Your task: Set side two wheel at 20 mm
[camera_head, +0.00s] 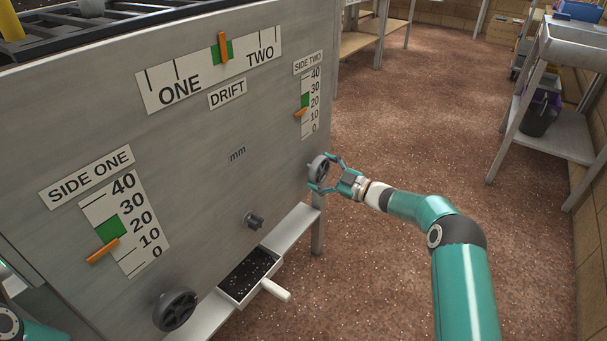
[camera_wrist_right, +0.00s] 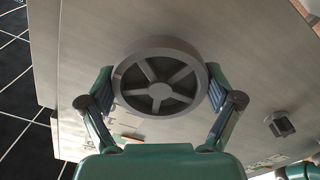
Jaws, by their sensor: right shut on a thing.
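The side two wheel (camera_head: 318,168) is a grey spoked handwheel on the right part of the panel. My right gripper (camera_head: 324,172) is shut around its rim, one finger on each side. The right wrist view shows the wheel (camera_wrist_right: 160,84) between the fingers. The side two scale (camera_head: 307,104) runs from 0 to 40, with a green band at its middle. Its orange pointer (camera_head: 300,112) stands just below the band, between 10 and 20. Only a bit of my left arm shows at the lower left; its gripper is out of view.
The side one scale (camera_head: 125,222) and side one wheel (camera_head: 175,309) are at the left. The drift scale (camera_head: 208,70) is at the top, with a small knob (camera_head: 254,220) lower down. A handled tray (camera_head: 247,291) sits below.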

